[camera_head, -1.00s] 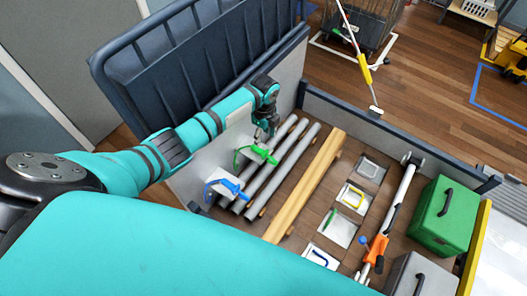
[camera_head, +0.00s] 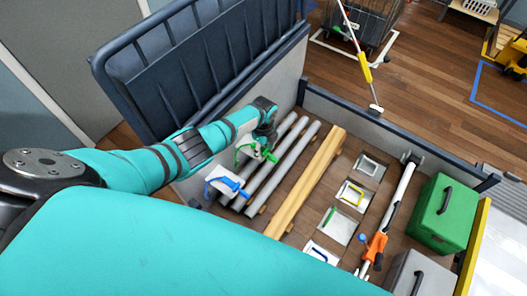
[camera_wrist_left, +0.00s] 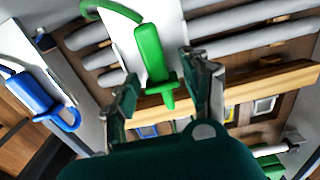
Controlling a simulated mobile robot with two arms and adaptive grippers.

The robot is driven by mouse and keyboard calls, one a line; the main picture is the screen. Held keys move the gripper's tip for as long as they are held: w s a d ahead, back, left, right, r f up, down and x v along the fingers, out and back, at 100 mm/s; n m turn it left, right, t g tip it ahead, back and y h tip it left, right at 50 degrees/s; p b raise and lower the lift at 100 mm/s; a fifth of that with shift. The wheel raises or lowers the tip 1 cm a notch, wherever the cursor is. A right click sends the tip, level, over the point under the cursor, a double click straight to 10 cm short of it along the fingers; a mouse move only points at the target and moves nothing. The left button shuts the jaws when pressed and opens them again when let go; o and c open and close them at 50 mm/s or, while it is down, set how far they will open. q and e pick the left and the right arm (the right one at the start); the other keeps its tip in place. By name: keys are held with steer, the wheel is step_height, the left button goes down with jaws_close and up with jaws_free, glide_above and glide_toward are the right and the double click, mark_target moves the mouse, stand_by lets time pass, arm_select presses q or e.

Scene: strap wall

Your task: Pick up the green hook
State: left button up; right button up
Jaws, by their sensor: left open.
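The green hook (camera_head: 241,153) hangs by a white plate inside the crate, at the upper end of the grey pipes. My left gripper (camera_head: 264,148) is at it and hides part of it in the head view. In the left wrist view the thick green handle of the hook (camera_wrist_left: 153,52) points toward me, its thin curved end up and left. My open left gripper (camera_wrist_left: 163,88) has one finger on each side of the handle's near end. I cannot tell whether a finger touches it. My right gripper is not in view.
A blue hook (camera_head: 230,185) on its own white plate (camera_head: 214,176) is close by, left of the green one. Grey pipes (camera_head: 290,158) and a yellow beam (camera_head: 310,185) lie alongside. The dark ribbed lid (camera_head: 205,65) stands behind my arm.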

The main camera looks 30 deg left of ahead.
mark_target(263, 150)
arm_select(q)
jaws_close()
steer(key=shift+r, duration=0.1)
steer(key=shift+r, duration=0.4)
step_height(263, 150, up, 3)
steer(key=shift+s+f, duration=0.15)
steer(key=s+d+r+b, duration=0.1)
steer(key=s+d, duration=0.1)
steer(key=s, duration=1.3)
steer(key=shift+s+r, duration=0.2)
steer(key=shift+s, duration=0.1)
